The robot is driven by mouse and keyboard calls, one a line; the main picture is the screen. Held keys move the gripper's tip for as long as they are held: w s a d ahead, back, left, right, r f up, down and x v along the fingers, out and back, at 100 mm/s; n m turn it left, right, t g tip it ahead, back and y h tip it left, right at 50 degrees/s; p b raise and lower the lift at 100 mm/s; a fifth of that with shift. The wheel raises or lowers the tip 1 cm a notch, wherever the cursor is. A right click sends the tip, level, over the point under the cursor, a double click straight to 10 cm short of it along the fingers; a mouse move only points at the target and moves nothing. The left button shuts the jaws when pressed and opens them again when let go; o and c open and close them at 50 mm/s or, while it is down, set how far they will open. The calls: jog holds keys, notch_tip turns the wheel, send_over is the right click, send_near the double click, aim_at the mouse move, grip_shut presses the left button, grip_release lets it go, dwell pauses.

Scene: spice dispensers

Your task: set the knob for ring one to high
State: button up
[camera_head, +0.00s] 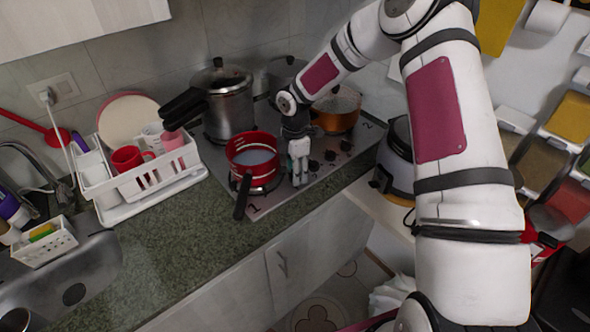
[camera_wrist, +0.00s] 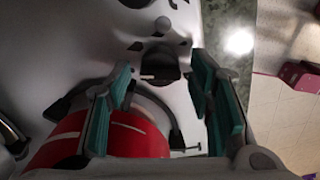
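The hob (camera_head: 278,200) carries a printed 1 at its front left and a printed 2 at its right end. Several dark knobs (camera_head: 330,155) run along its front side. My gripper (camera_head: 298,172) is over the hob, just right of the red pot. In the wrist view my gripper (camera_wrist: 160,82) is open, with teal pads. A dark knob (camera_wrist: 160,67) with a light pointer line shows between its fingertips. I cannot tell whether the pads touch it. The head view hides this knob behind my gripper.
The red pot (camera_head: 252,150) stands close left of my gripper, its dark handle pointing to the front. A pressure cooker (camera_head: 228,105) and an orange pot (camera_head: 335,118) stand farther back. A dish rack (camera_head: 150,185) is at left. The front counter (camera_head: 200,245) is clear.

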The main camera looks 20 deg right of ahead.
jog(key=c, duration=0.8)
jog(key=shift+c, duration=0.2)
jog(key=m+b, duration=0.1)
jog(key=m, duration=0.1)
jog(key=shift+m, duration=0.4)
jog(key=shift+m+b, duration=0.35)
jog(key=shift+m, duration=1.85)
jog(key=o, duration=1.2)
jog(key=shift+c, duration=0.2)
